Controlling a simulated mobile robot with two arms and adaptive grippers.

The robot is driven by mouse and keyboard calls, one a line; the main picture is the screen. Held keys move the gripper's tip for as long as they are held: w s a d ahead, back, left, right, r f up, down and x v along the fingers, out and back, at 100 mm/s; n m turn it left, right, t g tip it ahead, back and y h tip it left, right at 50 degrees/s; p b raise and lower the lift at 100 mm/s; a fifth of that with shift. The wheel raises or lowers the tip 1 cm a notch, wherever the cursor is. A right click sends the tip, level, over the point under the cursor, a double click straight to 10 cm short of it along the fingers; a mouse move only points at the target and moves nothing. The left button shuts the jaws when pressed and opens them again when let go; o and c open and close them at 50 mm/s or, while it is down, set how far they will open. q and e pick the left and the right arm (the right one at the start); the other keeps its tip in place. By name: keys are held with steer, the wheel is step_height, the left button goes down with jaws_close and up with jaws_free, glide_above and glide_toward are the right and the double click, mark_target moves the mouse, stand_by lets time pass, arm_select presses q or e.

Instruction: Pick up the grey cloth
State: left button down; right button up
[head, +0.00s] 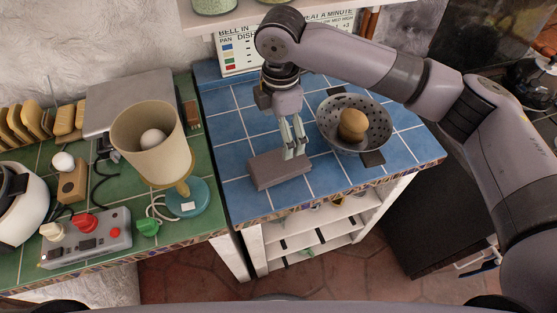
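The grey cloth (265,172) lies as a flat, folded, block-like bundle on the blue tiled counter, near its front left part. My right gripper (295,153) comes in from above and points down at the cloth's back right part. Its two fingers show with a narrow gap between them, and the tips overlap the cloth's edge in the view. I cannot tell whether they touch or pinch it. My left gripper is not in view.
A grey colander (378,128) with a round brown item (353,124) stands just right of the gripper. Blue tiles (245,212) before the cloth are clear.

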mark_target(278, 162)
steer(key=f, duration=0.4)
steer(key=shift+w+p, duration=0.3)
steer(key=shift+p, duration=0.05)
step_height(278, 162, down, 3)
steer(key=shift+w+r, duration=0.15)
steer(key=shift+f+p, duration=0.2)
steer(key=shift+p, duration=0.2)
steer(key=f, duration=0.1)
steer(key=f+p, duration=0.1)
steer(key=f, duration=0.1)
steer(key=shift+s+a+f+p, duration=0.2)
steer(key=shift+s+f+p, duration=0.1)
steer(key=shift+s+p, duration=0.05)
steer(key=shift+f, duration=0.65)
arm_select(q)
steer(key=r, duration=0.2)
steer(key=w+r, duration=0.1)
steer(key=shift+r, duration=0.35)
arm_select(e)
steer(key=shift+c, duration=0.4)
